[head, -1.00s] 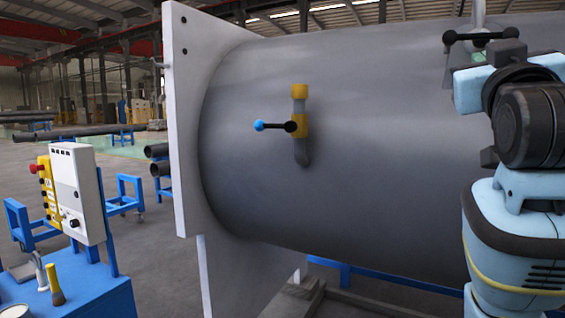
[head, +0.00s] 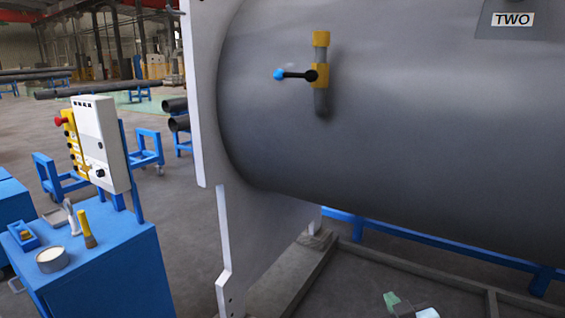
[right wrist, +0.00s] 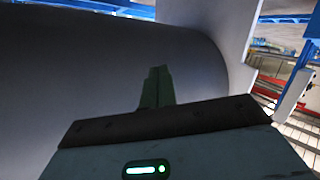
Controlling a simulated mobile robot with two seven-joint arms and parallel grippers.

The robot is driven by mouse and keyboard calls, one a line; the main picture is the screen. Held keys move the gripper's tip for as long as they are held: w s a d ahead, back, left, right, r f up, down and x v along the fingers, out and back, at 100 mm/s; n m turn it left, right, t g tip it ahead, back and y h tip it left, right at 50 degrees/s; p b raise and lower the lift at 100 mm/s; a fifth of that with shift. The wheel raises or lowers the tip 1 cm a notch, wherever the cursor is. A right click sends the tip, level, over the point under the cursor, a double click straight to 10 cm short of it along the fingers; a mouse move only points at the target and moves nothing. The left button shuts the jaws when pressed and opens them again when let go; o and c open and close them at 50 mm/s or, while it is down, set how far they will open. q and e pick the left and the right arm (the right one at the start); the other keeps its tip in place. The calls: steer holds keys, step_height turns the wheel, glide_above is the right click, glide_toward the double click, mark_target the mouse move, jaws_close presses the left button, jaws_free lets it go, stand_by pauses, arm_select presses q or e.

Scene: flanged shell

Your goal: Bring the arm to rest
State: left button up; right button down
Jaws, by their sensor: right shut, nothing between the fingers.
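My right gripper (head: 392,300) shows only in part at the bottom edge of the head view, low in front of the shell. In the right wrist view its green fingers (right wrist: 157,87) are together with nothing between them. The grey shell (right wrist: 120,70) lies beyond the fingers; I cannot tell the gap between them. In the head view the large grey cylindrical shell (head: 420,140) carries a yellow valve (head: 319,72) with a black lever ending in a blue knob (head: 279,75). My left gripper is not in view.
A white flange plate (head: 207,100) stands at the shell's left end. A blue cabinet (head: 110,275) with a control box (head: 100,145), a can (head: 52,259) and a brush (head: 87,230) stands at left. Blue rails (head: 430,240) run under the shell.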

steer(key=s+a+f+g+y, duration=0.1)
steer(key=s+a+f+g, duration=0.15)
steer(key=s+f, duration=1.35)
steer(key=s+f+m+g+y, duration=0.1)
steer(key=s+f+g, duration=0.2)
steer(key=s+f, duration=0.8)
steer(key=s+a, duration=0.1)
steer(key=s, duration=0.3)
steer(key=shift+s+m, duration=0.15)
steer(key=shift+m, duration=0.15)
